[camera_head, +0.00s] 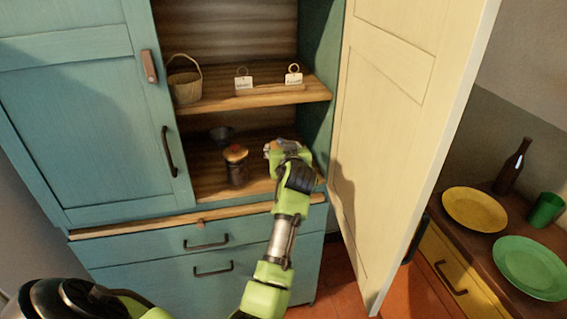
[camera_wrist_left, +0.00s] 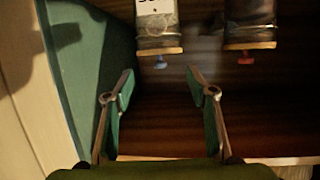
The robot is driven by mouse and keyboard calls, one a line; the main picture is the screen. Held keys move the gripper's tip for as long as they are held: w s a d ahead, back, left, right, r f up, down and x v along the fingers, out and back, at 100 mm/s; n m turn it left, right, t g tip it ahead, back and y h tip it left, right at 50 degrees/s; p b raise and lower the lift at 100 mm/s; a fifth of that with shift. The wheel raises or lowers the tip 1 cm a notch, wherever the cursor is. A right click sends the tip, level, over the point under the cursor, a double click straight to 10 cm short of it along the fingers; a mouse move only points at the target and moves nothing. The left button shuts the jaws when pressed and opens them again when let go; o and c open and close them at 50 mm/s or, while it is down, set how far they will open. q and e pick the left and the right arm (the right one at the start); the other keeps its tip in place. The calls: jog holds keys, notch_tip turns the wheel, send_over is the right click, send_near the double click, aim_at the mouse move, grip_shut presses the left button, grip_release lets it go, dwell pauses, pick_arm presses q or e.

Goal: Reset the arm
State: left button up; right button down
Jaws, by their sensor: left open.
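My left arm reaches up from the bottom of the head view into the lower compartment of the teal cupboard (camera_head: 110,130). My left gripper (camera_head: 274,150) is at the right side of that compartment, beside a dark jar with an orange-brown top (camera_head: 236,170). In the left wrist view the left gripper (camera_wrist_left: 162,82) has its two fingers spread wide, with nothing between them. Two containers are beyond the fingertips: a labelled one (camera_wrist_left: 157,22) and a darker one (camera_wrist_left: 250,22). My right gripper is in neither view.
The cream door (camera_head: 390,120) stands open to the right of the arm. The shelf above (camera_head: 240,102) holds a basket (camera_head: 185,86) and two small tags (camera_head: 243,82). A dark bowl (camera_head: 221,134) is behind the jar. A side cabinet holds plates (camera_head: 475,208) and a bottle (camera_head: 511,170).

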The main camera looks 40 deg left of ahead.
pick_arm(q)
jog(key=s+d+f+m+g+h, duration=0.1)
jog(key=s+d+f+m+h, duration=0.1)
jog(key=s+d+f, duration=0.45)
jog(key=s+d+f+m+g+h, duration=0.1)
jog(key=s+d+f+m+h, duration=0.15)
jog(key=s+f, duration=0.6)
jog(key=s+d+f+m+g+h, duration=0.35)
jog(key=s+d, duration=0.45)
jog(key=s, duration=0.5)
jog(key=s+d+f+m+g+h, duration=0.2)
jog(key=s+d+f, duration=0.2)
jog(key=s+d, duration=0.55)
jog(key=s+a+f, duration=0.1)
jog(key=s+f, duration=0.1)
jog(key=f, duration=1.2)
jog(key=s+a+f, duration=0.2)
jog(key=s+f, duration=0.1)
jog(key=f, duration=1)
jog(key=s+a+f+g, duration=0.2)
jog(key=s+f, duration=1.3)
jog(key=s, duration=0.1)
jog(key=shift+s+a+f+m, duration=0.15)
jog(key=shift+a+f+m, duration=0.1)
jog(key=shift+m, duration=0.15)
